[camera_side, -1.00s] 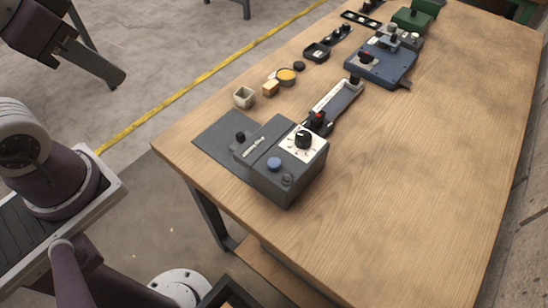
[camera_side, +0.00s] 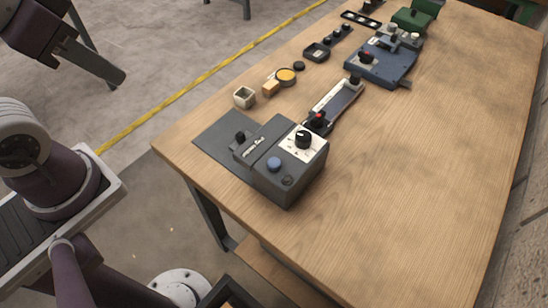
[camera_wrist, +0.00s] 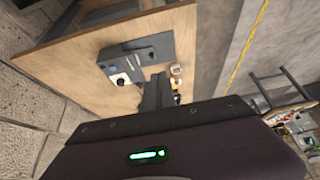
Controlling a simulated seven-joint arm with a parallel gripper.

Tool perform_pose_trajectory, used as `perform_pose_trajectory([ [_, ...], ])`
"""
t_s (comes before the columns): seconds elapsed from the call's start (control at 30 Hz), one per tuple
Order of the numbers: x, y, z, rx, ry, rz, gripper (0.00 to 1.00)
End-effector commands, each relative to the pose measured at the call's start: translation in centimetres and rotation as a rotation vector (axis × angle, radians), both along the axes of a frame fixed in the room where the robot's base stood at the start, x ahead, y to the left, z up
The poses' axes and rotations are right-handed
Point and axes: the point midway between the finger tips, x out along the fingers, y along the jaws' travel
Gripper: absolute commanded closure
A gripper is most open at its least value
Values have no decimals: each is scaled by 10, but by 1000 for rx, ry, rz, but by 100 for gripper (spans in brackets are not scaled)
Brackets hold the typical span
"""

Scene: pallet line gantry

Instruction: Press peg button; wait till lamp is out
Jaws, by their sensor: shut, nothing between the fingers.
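A grey control box (camera_side: 262,186) with a label that seems to start with "Peg" stands near the table's near left corner. I cannot tell whether that fitting is the lamp; nothing on the box visibly glows. The box also shows in the wrist view (camera_wrist: 152,50). My gripper (camera_side: 118,78) is shut and empty at the upper left, well apart from the box. Its dark fingers show in the wrist view (camera_wrist: 158,80).
Behind the box are a lever unit (camera_side: 336,101), a small light cup (camera_side: 244,97), an orange block (camera_side: 270,88) and a yellow-topped round piece (camera_side: 286,76). A blue unit (camera_side: 385,68) stands farther back. The table's right half (camera_side: 430,170) is clear.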

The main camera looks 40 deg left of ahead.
Motion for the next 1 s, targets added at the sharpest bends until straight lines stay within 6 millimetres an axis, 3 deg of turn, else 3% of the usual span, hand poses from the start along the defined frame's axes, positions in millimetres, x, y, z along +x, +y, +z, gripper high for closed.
perform_pose_trajectory([
  [0.27,11,-3,5,70,89,-87,100],
  [0.47,59,-26,9,343,338,-370,100],
  [0.57,88,-51,2,501,437,-504,100],
  [0.7,122,-101,-22,726,534,-666,100],
  [0.9,140,-164,-64,968,595,-794,100],
  [1.0,140,-180,-78,1031,605,-818,100],
])
